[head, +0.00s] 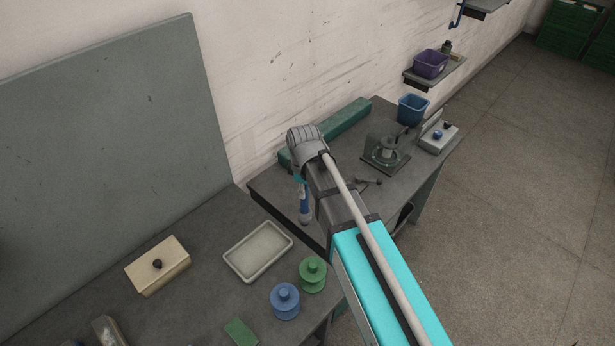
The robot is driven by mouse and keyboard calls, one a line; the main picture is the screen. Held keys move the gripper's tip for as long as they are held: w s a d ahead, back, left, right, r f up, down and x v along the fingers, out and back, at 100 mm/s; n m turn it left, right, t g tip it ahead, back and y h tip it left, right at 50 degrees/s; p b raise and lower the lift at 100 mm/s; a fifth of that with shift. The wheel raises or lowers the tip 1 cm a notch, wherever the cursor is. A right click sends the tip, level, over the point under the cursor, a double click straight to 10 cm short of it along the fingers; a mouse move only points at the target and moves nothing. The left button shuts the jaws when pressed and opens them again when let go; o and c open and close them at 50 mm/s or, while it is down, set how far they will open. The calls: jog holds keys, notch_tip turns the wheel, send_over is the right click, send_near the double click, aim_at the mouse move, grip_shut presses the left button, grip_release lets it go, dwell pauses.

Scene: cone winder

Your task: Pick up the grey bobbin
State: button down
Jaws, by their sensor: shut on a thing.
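No grey bobbin can be made out in the head view. My arm reaches from the lower right up over the gap between two workbenches, with its wrist above the far bench. A blue bobbin (285,300) and a green bobbin (312,274) stand upright on the near bench (210,283), side by side.
The near bench also has a white tray (230,264), a cream box with a black knob (158,265) and a green block (240,331). The far bench has a long green box (345,122), a grey device (386,152) and a blue bin (412,109). Floor at right is clear.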

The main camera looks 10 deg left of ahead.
jog(key=shift+s+r+p, duration=0.2)
jog(key=shift+s+r, duration=0.15)
jog(key=shift+s, duration=0.4)
jog(key=shift+s+r+p, duration=0.2)
jog(key=shift+s+r, duration=0.1)
jog(key=shift+s, duration=0.4)
